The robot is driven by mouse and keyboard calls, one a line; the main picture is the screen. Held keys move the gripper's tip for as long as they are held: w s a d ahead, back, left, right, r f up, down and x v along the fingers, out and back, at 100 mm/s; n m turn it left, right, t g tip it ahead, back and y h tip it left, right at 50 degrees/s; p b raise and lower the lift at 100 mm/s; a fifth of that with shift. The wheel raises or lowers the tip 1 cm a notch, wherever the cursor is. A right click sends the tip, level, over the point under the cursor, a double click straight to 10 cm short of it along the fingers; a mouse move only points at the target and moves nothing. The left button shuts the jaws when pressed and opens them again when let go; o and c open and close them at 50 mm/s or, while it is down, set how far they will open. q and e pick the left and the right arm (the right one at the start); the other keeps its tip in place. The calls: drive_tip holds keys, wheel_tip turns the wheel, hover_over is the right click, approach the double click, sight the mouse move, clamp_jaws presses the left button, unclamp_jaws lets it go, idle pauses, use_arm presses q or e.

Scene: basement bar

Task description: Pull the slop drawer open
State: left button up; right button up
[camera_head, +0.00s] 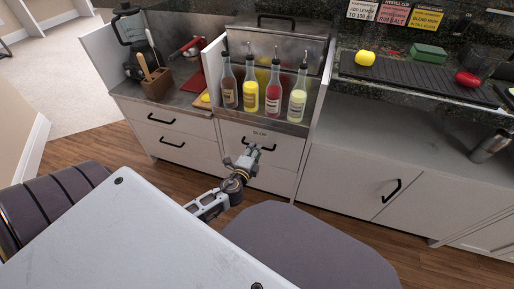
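The slop drawer (286,144) is a white drawer front below the bottle well, with small dark lettering at its top that is too small to read surely. Its black bar handle (265,148) runs across the front. The drawer looks closed, level with the fronts around it. My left gripper (250,154) reaches in from below and its tips are at the left part of the handle. I cannot tell whether the fingers are around the handle or only in front of it, nor whether they are open. My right gripper is not in view.
Several bottles with pour spouts (250,92) stand in the metal well above the drawer. A blender (131,40) and a wooden utensil holder (157,85) stand left. A cabinet door (345,180) is on the right. Wood floor (90,150) shows below left.

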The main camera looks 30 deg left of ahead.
use_arm(q)
drive_tip(key=shift+b+x, duration=0.3)
drive_tip(key=shift+x, duration=1.5)
drive_tip(key=shift+c, duration=0.4)
clamp_jaws()
